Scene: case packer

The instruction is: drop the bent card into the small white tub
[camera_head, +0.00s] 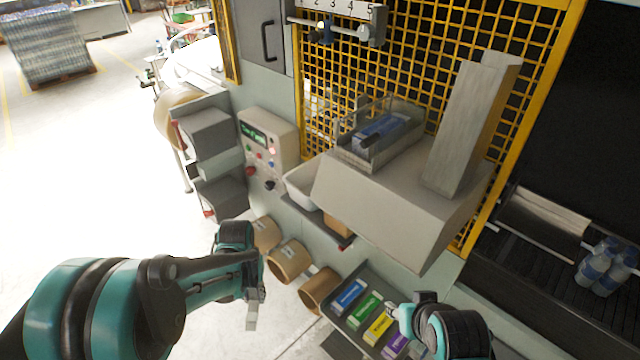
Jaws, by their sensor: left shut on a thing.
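My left gripper (252,292) points down at the lower middle, shut on a small pale grey piece (252,318) that I take for the bent card. Most of it is hidden by the fingers, and its bend is not clear. The small white tub (300,187) sits on a grey shelf beside the control box, above and to the right of my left gripper and well apart from it. Its right end is hidden by a grey sloped housing. My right gripper (402,318) is at the lower right, over a bin of coloured boxes; its fingers are too unclear to judge.
The grey housing (385,205) juts out right of the tub, with a clear tray (352,158) on top. The control box (268,150) stands left of the tub. Brown cardboard rolls (290,260) lie below. The bin (342,345) holds several coloured boxes. Open floor lies left.

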